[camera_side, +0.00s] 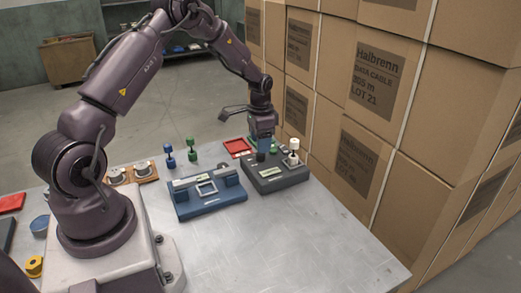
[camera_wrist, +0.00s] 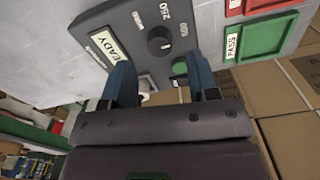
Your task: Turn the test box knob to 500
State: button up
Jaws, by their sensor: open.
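The test box (camera_side: 283,183) is a dark grey box on the metal table, right of centre in the side view. Its dark panel (camera_wrist: 140,22) shows in the wrist view with a round black knob (camera_wrist: 160,41), dial labels including 250 and 500, and a READY display (camera_wrist: 104,42). I cannot tell surely where the knob points. A green button (camera_wrist: 180,68) sits beside the knob. My gripper (camera_wrist: 161,65) is open, its two blue fingers apart on either side of the knob in the picture; contact is not visible. In the side view my gripper (camera_side: 262,153) is over the box and hides the knob.
Red (camera_side: 237,147) and green PASS (camera_wrist: 262,37) trays lie beyond. Stacked cartons (camera_side: 375,85) rise close behind. The front right table is clear.

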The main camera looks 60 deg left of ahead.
notch_tip(320, 180, up, 9)
dwell(0.5)
